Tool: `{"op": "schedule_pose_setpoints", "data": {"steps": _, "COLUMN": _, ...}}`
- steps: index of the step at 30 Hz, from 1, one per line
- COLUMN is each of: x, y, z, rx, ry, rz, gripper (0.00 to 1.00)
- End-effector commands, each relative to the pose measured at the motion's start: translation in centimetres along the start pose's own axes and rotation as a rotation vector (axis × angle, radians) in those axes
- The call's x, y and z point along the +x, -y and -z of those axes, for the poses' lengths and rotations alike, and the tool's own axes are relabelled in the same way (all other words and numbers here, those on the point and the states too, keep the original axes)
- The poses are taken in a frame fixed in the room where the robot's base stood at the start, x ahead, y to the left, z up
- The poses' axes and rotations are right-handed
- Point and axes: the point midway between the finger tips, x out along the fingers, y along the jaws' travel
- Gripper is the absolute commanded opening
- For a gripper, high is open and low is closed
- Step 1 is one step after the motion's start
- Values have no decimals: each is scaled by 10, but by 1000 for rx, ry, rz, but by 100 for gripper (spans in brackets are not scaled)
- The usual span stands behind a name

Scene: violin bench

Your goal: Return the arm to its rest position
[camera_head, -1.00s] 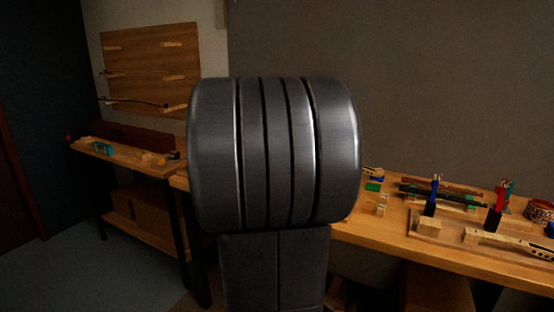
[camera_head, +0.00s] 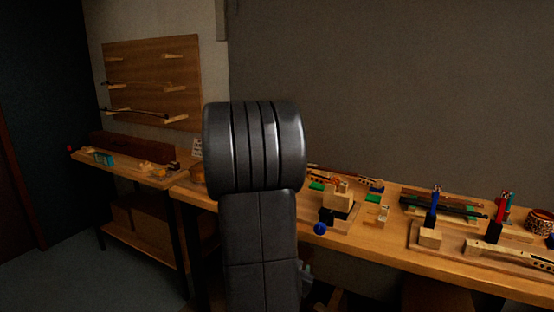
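My own arm (camera_head: 255,148) stands upright in the middle of the head view, a dark grey ridged cylinder on a dark column. It stands in front of the bench (camera_head: 390,245) and hides part of it. My gripper is not in view, so its fingers and anything in them cannot be seen.
The bench at right holds a wooden block fixture (camera_head: 340,198) with a blue ball (camera_head: 320,229), a blue upright tool (camera_head: 432,210), a red one (camera_head: 498,215) and a patterned ring (camera_head: 540,220). A side table (camera_head: 130,170) and wall rack (camera_head: 150,85) are at left.

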Motion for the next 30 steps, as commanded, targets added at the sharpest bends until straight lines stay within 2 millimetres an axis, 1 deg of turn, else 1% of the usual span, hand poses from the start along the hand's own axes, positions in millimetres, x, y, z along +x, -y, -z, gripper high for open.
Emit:
{"op": "schedule_pose_setpoints", "data": {"steps": 9, "x": 0, "y": 0, "z": 0, "rx": 0, "ry": 2, "rz": 1, "gripper": 57}}
{"op": "schedule_pose_setpoints", "data": {"steps": 14, "x": -4, "y": 0, "z": -2, "rx": -7, "ry": 31, "rz": 10, "gripper": 57}}
{"op": "schedule_pose_setpoints", "data": {"steps": 20, "x": -17, "y": 0, "z": -11, "rx": -33, "ry": 123, "rz": 35, "gripper": 57}}
{"op": "schedule_pose_setpoints", "data": {"steps": 30, "x": -46, "y": -6, "z": -29, "rx": -100, "ry": 299, "rz": 73, "gripper": 57}}
